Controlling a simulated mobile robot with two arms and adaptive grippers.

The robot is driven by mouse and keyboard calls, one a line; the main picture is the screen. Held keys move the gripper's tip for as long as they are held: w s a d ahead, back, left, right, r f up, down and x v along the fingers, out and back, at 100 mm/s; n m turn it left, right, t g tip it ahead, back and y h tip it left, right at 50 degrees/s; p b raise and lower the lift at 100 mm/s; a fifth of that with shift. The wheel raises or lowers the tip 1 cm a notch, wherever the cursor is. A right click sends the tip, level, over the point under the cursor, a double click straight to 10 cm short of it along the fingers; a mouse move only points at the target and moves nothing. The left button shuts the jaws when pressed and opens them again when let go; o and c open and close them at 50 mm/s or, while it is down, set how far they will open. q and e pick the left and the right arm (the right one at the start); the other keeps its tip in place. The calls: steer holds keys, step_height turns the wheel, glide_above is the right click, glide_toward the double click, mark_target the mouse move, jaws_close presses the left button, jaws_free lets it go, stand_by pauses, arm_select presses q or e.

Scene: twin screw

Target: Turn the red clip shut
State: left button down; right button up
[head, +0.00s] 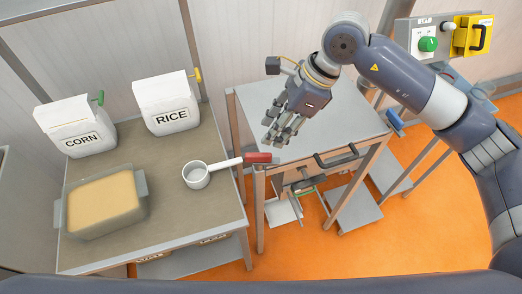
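The only red thing I can make out is a short red piece (258,157) at the right end of the handle of a white scoop-like cup (197,175). I cannot tell whether it is a clip or just the handle's grip. It reaches past the right edge of the left table, close to the front left corner of the metal table. My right gripper (276,139) points down over the metal table, just above and right of the red piece in the picture. No object shows in its fingers, and their gap is unclear. My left gripper is not in view.
A CORN bag (78,128) with a green clip and a RICE bag (168,103) with a yellow clip stand on the left table (160,230). A clear bin (103,206) of tan grain is in front. The metal table (345,118) has a dark front handle (336,157).

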mark_target(260, 154)
steer(key=p+x, duration=0.1)
steer(key=x, duration=0.2)
steer(key=p+x, duration=0.1)
steer(key=x, duration=0.3)
steer(key=d+p+x, duration=0.1)
steer(key=p+x, duration=0.1)
steer(key=x, duration=0.1)
steer(key=shift+w+a+f, duration=0.15)
steer(key=shift+f, duration=0.3)
jaws_close()
steer(key=shift+f, duration=0.1)
